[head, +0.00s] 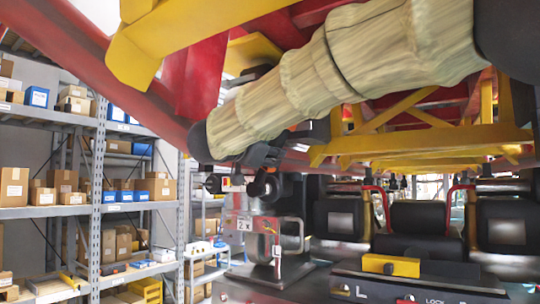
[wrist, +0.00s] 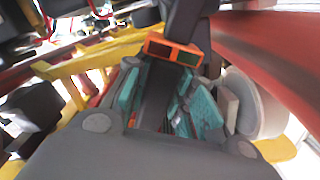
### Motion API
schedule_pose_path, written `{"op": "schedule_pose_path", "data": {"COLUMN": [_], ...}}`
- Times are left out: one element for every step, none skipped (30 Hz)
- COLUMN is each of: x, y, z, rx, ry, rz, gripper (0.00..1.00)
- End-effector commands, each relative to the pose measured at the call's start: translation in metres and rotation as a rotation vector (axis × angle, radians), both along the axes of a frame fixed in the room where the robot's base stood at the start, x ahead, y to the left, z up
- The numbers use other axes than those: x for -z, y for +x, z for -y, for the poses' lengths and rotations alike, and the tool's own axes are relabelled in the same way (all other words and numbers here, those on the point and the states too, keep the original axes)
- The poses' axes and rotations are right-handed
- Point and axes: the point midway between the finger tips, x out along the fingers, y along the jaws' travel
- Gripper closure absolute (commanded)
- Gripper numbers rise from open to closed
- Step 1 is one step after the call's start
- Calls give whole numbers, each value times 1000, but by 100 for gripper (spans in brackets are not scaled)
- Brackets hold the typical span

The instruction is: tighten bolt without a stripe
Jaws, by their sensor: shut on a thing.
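My gripper (wrist: 163,98) shows large in the wrist view, its teal pads on both sides of a dark grey bar-like tool. An orange housing (wrist: 172,50) with a reddish and a green window sits at the tool's far end. A dark block rises beyond it. In the head view my gripper (head: 262,157) is at the end of my beige-sleeved arm, below the red and yellow car frame. Dark round parts (head: 265,186) lie just under it; I cannot tell whether they belong to the tool. I cannot make out any bolt or stripe, nor whether the tool touches one.
Yellow frame members (head: 430,142) and a red beam (head: 100,50) hang close around my arm. Below are black seats (head: 340,217), a "2 x" sign (head: 241,225), and a dark panel (head: 400,284) marked L and LOCK. Shelves (head: 70,210) with boxes stand at left.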

Motion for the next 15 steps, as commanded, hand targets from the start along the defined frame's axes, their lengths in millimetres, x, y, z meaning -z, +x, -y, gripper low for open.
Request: {"op": "schedule_pose_path", "data": {"x": [-3,-3,-3,-3,-3,-3,-3,-3,-3,-3,-3,-3,-3,-3,-3], "y": [0,0,0,0,0,1,1,1,1,2,2,2,2,2,3], "z": [1,1,1,1,1,1,2,2,2,2,2,2,2,3,3], "rx": [1,1,1,1,1,1,1,1,1,1,1,1,1,1,1], "ry": [1,1,1,1,1,1,1,1,1,1,1,1,1,1,1], "rz": [4,4,4,4,4,4,4,4,4,4,4,4,4,4,4], "gripper": [100,100,100,100,100,100,100,100,100,100,100,100,100,100,100]}}
